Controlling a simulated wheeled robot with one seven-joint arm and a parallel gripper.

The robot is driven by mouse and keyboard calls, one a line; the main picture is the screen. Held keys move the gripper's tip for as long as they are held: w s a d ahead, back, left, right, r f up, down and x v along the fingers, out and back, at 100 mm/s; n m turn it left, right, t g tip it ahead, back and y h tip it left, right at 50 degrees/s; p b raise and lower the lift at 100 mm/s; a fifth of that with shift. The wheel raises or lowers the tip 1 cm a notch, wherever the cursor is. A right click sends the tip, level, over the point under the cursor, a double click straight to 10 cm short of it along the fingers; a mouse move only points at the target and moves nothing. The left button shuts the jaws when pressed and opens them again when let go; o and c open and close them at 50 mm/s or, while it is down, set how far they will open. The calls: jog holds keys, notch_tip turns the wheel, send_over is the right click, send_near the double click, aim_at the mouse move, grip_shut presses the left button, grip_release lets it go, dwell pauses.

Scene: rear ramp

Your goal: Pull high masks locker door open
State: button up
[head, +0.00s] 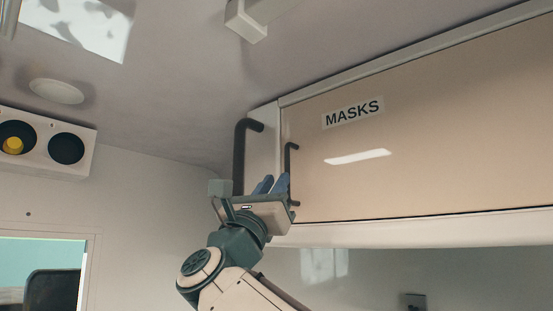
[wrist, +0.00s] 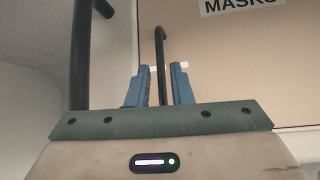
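The masks locker door (head: 420,150) is a wide beige panel high on the right, labelled MASKS, and looks shut. Its slim black vertical handle (head: 288,160) is at the door's left edge. My gripper (head: 272,184) is raised at the handle's lower part, its blue fingers pointing up. In the wrist view the fingers (wrist: 161,68) stand apart, with the handle (wrist: 161,50) showing between them and a gap on each side. I cannot tell whether the handle is within the fingers' reach or just beyond them. The gripper body hides the handle's lower end in the wrist view.
A thicker black grab bar (head: 239,155) is fixed just left of the locker, close to my gripper; it also shows in the wrist view (wrist: 80,55). The ceiling is close above. A speaker-like box (head: 45,142) is on the left wall. Space below the locker looks clear.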

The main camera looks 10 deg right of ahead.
aim_at(286, 165)
jog(key=p+x, duration=0.3)
jog(key=x, duration=0.5)
jog(key=shift+f, duration=0.1)
grip_shut()
